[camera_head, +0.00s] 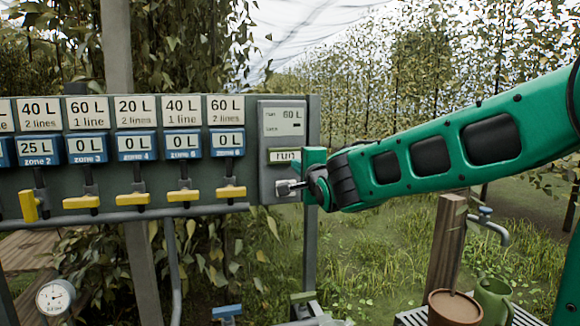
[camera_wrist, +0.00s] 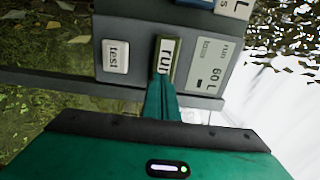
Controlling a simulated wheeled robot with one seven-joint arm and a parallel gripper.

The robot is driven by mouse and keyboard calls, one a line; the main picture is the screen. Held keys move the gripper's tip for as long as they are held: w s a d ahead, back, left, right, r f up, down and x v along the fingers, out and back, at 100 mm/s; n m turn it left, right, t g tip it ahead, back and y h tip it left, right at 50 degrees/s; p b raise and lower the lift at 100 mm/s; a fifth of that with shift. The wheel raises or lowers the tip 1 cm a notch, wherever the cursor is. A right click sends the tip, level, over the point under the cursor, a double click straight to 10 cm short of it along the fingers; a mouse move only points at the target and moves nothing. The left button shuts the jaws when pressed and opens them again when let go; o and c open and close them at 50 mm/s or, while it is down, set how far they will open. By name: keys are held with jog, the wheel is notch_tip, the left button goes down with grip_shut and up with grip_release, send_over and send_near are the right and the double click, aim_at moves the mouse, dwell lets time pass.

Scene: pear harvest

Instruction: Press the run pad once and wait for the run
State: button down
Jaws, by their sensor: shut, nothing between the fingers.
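The run pad (camera_head: 283,156) is a pale label marked "run" on the grey control box (camera_head: 268,125). It also shows in the wrist view (camera_wrist: 168,50), tilted, with my shut green fingers (camera_wrist: 165,78) overlapping its near end. In the head view my gripper (camera_head: 308,162) is at the right edge of the pad, its fingers side-on to the box. I cannot tell whether the fingertips touch or press the pad. The display above (camera_head: 283,121) reads 60 L, with a small dark bar below. A white test pad (camera_wrist: 115,56) is beside the run pad in the wrist view.
Left of the box, zone cards hang over blue displays; zone 2 (camera_head: 35,149) reads 25 L and several others 0 L. The leftmost yellow handle (camera_head: 28,206) stands upright, the others lie level. A gauge (camera_head: 55,297), tap (camera_head: 487,222), pot (camera_head: 455,307) and green jug (camera_head: 493,300) are lower down.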

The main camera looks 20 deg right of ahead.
jog(key=s, duration=0.7)
jog(key=shift+a+r, duration=0.15)
jog(key=shift+a, duration=0.2)
jog(key=shift+s, duration=0.1)
jog(key=s+d+f+n+g+h, duration=0.25)
jog(key=s+d+f+g, duration=0.25)
jog(key=s+d+f, duration=0.3)
jog(key=s+d+f+n+g+h, duration=0.1)
jog(key=s+d+f+n+g, duration=0.25)
jog(key=s+d+f, duration=0.45)
jog(key=s+f+n+g+y, duration=0.1)
jog(key=s+f+n+g, duration=0.1)
jog(key=s, duration=0.5)
jog(key=s+f+n+g+y, duration=0.1)
jog(key=s+f+g, duration=0.3)
jog(key=s+f, duration=0.2)
jog(key=s+d+f+n+g+y, duration=0.1)
jog(key=s+f+n+g, duration=0.1)
jog(key=s, duration=0.7)
notch_tip(320, 180, down, 2)
jog(key=shift+s+f+n+g+y, duration=0.15)
jog(key=shift+s+n+g+y, duration=0.2)
jog(key=shift+g, duration=0.5)
